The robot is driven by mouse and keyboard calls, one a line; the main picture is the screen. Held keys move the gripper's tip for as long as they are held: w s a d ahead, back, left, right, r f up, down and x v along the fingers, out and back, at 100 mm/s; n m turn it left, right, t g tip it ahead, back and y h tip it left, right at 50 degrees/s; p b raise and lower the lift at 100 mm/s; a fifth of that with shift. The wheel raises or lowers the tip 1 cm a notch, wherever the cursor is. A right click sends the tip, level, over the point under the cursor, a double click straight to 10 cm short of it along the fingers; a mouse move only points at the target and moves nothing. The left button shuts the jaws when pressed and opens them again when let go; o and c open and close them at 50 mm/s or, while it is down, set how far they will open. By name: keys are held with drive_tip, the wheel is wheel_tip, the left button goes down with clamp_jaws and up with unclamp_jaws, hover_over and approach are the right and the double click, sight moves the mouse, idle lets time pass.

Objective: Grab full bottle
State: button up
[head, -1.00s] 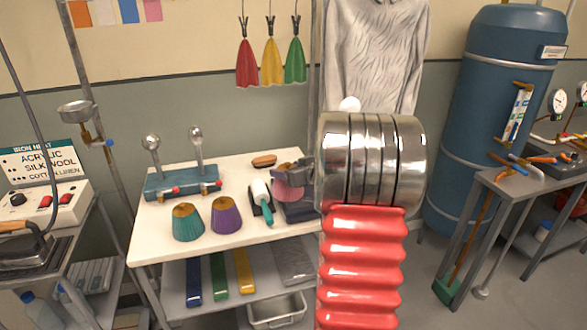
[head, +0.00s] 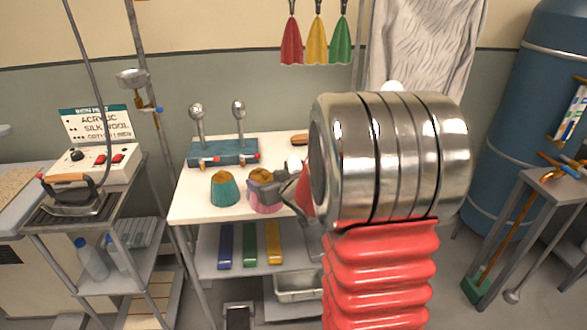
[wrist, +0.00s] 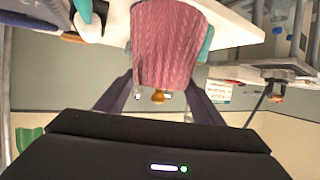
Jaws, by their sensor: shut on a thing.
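In the wrist view the pink cone (wrist: 168,48) fills the space between the two fingers (wrist: 160,95). Two clear bottles with blue caps stand on the lower shelf of the left cart: a left bottle (head: 91,260) and a right bottle (head: 119,252). I cannot tell which is full. Both are well left of my gripper and apart from it.
The iron (head: 72,195) and control box (head: 95,163) sit on the left cart above the bottles. A teal cone (head: 225,188) and a blue lever block (head: 222,151) stand on the white table (head: 192,207). A thin pole stands between cart and table. My arm hides the table's right part.

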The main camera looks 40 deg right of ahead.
drive_tip(key=a+f, duration=0.2)
drive_tip(key=a, duration=0.9)
drive_tip(key=w+a+f+n+y, duration=0.1)
drive_tip(key=a+f, duration=0.1)
drive_tip(key=a, duration=1)
drive_tip(key=shift+w, duration=0.3)
